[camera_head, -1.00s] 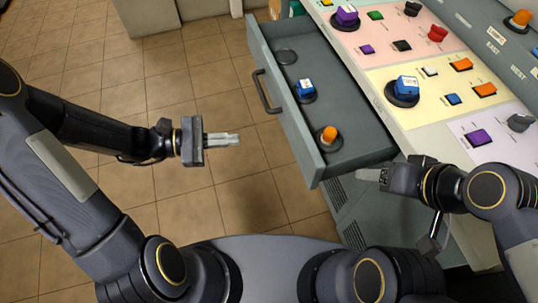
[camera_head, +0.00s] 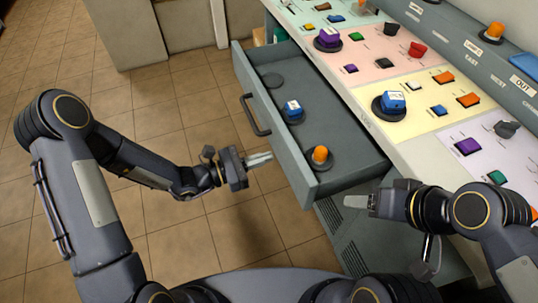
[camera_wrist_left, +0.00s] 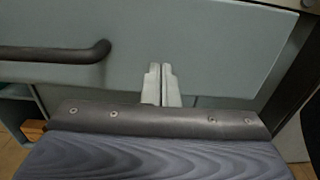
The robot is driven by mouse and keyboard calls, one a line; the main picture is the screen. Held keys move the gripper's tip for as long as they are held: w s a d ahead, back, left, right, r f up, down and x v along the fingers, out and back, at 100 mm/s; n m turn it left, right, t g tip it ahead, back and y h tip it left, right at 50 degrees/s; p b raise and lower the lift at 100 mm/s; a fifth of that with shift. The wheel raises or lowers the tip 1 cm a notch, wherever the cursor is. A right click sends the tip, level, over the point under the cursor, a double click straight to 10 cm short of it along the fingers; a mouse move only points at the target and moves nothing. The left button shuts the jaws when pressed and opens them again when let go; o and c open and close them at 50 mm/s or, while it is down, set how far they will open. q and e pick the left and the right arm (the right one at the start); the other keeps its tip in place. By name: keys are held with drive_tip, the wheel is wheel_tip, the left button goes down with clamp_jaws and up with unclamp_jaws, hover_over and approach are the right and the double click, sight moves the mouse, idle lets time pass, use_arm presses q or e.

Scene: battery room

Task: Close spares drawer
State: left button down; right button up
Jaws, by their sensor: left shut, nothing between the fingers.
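The spares drawer (camera_head: 349,168) is a grey-green drawer pulled out of the console in the head view. It holds a blue knob piece (camera_head: 293,110) and an orange knob piece (camera_head: 320,155). Its dark bar handle (camera_head: 254,115) is on the left-facing front. My left gripper (camera_head: 260,159) is shut and empty, just left of the drawer front and below the handle. In the left wrist view its fingertips (camera_wrist_left: 160,70) point at the drawer front (camera_wrist_left: 180,40), with the handle (camera_wrist_left: 60,53) to the left; contact cannot be told. My right gripper (camera_head: 358,201) is near the drawer's near right corner; its jaw state is unclear.
The console top (camera_head: 430,120) carries several coloured knobs and buttons on pink, yellow and lilac panels. A vented lower cabinet (camera_head: 345,240) stands under the drawer. Open tiled floor (camera_head: 120,110) lies to the left.

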use_arm(q)
drive_tip(key=shift+x, duration=1.05)
